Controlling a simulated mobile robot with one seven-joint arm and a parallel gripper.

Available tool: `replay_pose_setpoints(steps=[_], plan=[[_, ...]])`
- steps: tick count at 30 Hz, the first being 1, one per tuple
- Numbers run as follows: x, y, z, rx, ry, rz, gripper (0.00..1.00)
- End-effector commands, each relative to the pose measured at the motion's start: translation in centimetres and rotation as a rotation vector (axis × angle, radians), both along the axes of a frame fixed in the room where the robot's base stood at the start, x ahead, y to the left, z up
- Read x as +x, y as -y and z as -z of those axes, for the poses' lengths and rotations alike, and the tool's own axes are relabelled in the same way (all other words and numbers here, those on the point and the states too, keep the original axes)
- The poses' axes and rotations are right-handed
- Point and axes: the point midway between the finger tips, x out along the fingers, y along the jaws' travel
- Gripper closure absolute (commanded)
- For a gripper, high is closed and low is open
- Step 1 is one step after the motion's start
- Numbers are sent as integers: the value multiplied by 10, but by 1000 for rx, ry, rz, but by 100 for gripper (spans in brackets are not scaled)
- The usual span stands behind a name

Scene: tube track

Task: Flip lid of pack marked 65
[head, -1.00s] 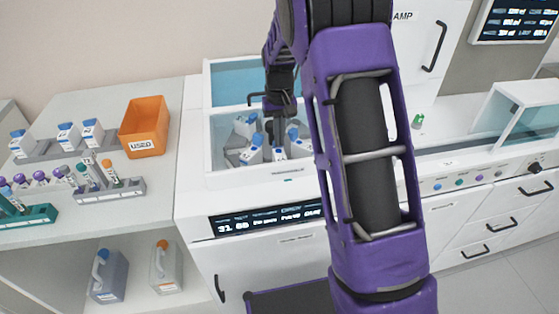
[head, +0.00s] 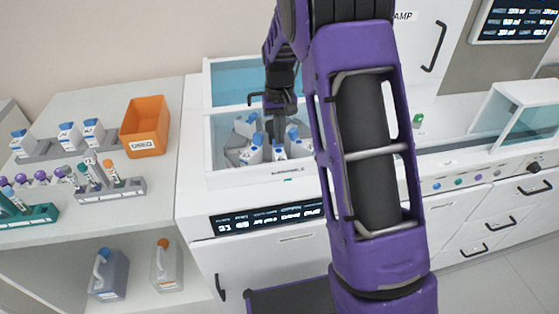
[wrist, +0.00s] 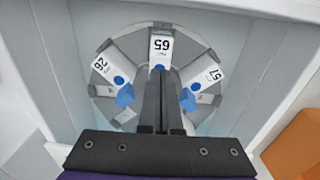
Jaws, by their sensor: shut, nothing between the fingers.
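The pack marked 65 (wrist: 161,46) is white with a blue piece (wrist: 158,67) at its near end, at the top middle of the round carousel in the wrist view. Its number reads upside down. My gripper (wrist: 165,74) is shut and empty, its fingertips over the near end of this pack and partly covering it. I cannot tell whether they touch it. In the head view my gripper (head: 278,138) reaches down into the open white bay among white packs with blue tops.
Packs marked 26 (wrist: 104,66) and 57 (wrist: 211,75) flank it, each with blue parts near the fingers. The bay walls (head: 213,148) surround the carousel closely. An orange bin (head: 146,122) stands left on the bench.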

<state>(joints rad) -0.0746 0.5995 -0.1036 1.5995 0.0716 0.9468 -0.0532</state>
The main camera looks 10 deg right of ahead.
Motion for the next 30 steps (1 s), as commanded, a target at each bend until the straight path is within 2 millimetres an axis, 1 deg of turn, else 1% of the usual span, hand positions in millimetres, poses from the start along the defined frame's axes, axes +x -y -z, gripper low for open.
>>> replay_pose_setpoints(steps=[3,7,19,30], plan=[[-3,0,-5,0,1,0,100],[-5,0,-7,0,1,0,100],[-7,0,-6,0,1,0,100],[-20,0,-2,0,1,0,100]])
